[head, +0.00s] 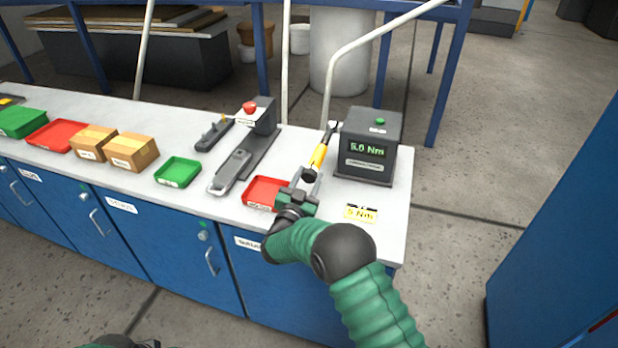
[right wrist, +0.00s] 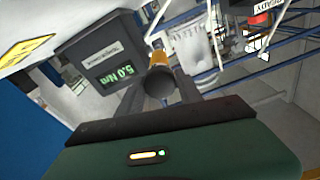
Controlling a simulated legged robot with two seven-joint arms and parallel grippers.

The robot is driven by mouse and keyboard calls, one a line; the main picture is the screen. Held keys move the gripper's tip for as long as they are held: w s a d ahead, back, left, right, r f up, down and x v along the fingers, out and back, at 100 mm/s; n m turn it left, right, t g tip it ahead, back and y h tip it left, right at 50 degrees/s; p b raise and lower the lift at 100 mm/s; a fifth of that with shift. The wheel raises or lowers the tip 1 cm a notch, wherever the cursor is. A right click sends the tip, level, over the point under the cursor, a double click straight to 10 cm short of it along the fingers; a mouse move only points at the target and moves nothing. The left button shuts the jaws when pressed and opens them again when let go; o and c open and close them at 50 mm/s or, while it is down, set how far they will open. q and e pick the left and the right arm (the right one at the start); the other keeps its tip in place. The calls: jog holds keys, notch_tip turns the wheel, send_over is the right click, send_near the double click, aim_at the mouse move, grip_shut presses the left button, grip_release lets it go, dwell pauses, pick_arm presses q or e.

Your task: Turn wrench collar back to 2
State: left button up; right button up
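My right gripper (head: 308,182) is at this near end, with one finger on each side. The fingers look apart, with narrow gaps beside the wrench; contact is unclear. No number on the collar is legible.
A yellow 5 Nm label (head: 360,213) lies on the bench right of my gripper. A red tray (head: 262,192) is close on the left, and a grey fixture with a red button (head: 249,108) stands beyond it. Green trays and cardboard boxes (head: 132,151) are farther left.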

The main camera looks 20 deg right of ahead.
jog(key=o, duration=0.3)
jog(key=shift+a, duration=0.1)
jog(key=b+v, duration=0.1)
jog(key=v, duration=1.5)
jog(key=shift+s+a+f, duration=0.15)
jog(key=shift+s+a, duration=0.1)
jog(key=shift+s, duration=0.05)
